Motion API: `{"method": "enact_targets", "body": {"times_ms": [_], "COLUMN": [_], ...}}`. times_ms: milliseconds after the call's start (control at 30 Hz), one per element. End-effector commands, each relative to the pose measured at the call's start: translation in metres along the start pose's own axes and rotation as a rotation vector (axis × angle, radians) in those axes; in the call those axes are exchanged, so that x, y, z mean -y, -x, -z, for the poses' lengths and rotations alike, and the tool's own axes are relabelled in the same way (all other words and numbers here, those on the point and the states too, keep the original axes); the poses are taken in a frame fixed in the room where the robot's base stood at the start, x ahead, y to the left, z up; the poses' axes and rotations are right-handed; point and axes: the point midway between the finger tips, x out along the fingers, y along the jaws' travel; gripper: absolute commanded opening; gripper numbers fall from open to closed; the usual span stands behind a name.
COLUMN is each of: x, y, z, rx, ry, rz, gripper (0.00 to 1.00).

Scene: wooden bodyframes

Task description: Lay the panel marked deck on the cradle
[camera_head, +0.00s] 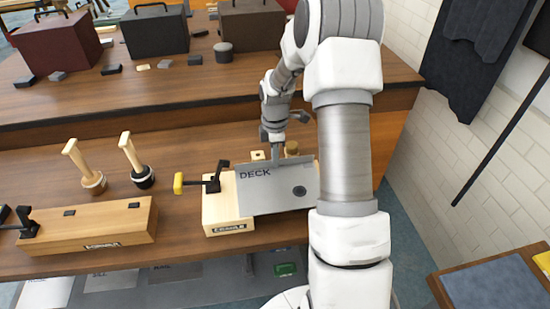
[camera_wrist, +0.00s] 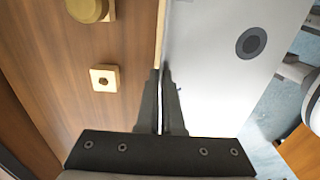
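The grey panel marked DECK (camera_head: 262,194) has a dark round spot near its right side. It lies over the pale wooden cradle (camera_head: 220,207), whose left end and labelled front edge show. My arm hides the panel's right end. My gripper (camera_head: 275,158) is at the panel's far edge. In the wrist view my two dark fingers (camera_wrist: 161,78) stand on either side of the edge of the panel (camera_wrist: 215,90), closed on it. I cannot tell whether the panel's underside touches the cradle all along.
A wooden box (camera_head: 100,228) and two wooden-handled tools (camera_head: 88,176) are further left. A small pale block (camera_wrist: 103,78) and a brass knob (camera_wrist: 88,8) lie beyond the panel. A raised shelf (camera_head: 150,95) runs behind.

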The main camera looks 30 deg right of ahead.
Motion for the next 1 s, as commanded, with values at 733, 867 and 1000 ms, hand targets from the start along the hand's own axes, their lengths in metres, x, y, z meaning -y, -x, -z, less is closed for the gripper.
{"method": "enact_targets", "body": {"times_ms": [733, 867, 1000], "x": [0.0002, 0.0001, 0.0000], "y": [-0.0004, -0.0003, -0.0002], "z": [0.0001, 0.0001, 0.0002], "rx": [0.000, 0.000, 0.000], "ry": [0.000, 0.000, 0.000], "rz": [0.000, 0.000, 0.000], "gripper": [0.65, 0.73, 0.73]}}
